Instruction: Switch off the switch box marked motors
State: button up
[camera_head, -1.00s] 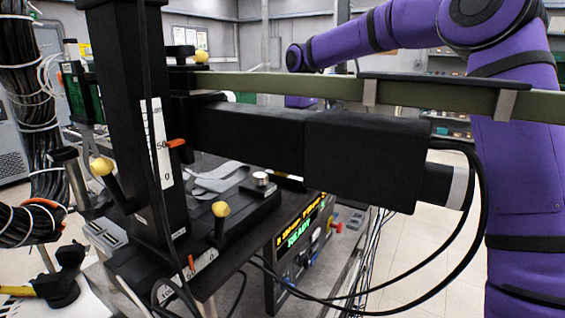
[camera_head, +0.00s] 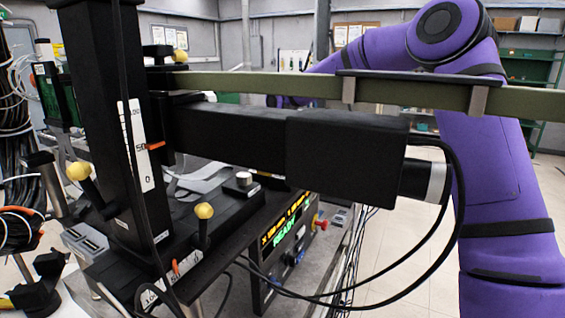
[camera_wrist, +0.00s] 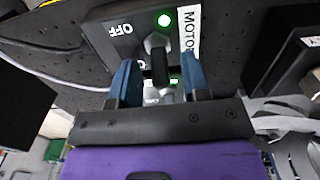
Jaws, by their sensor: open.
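The switch box (camera_wrist: 215,45) marked MOTORS is a dark box at the top of the wrist view. It has a white label, an OFF marking, a lit green lamp (camera_wrist: 164,20) and a dark switch lever (camera_wrist: 159,66). My gripper (camera_wrist: 160,82) is open, with its two blue fingers on either side of the lever. I cannot tell whether they touch it. The lower part of the switch face is partly hidden behind my gripper. In the head view my gripper and the switch box are hidden behind the measuring rig.
A second labelled dark box (camera_wrist: 292,50) stands close on the right in the wrist view. In the head view a black rig (camera_head: 230,140) with yellow knobs, a long olive bar (camera_head: 250,86), looping black cables and a lit display panel (camera_head: 285,235) fill the foreground.

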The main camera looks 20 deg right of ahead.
grip_shut()
jog(key=shift+d, duration=0.1)
jog(key=t+y, duration=0.1)
jog(key=s+d+t+y, duration=0.1)
jog(key=t+y, duration=0.1)
jog(key=shift+r, duration=0.15)
jog(key=t+y, duration=0.1)
jog(key=d+t+y, duration=0.1)
jog(key=shift+s+t+y, duration=0.3)
jog(key=shift+s, duration=0.1)
jog(key=shift+s+d+f+t+y, duration=0.1)
jog(key=shift+s+f+t+y, duration=0.15)
jog(key=shift+t+y, duration=0.45)
dwell(0.4)
grip_release()
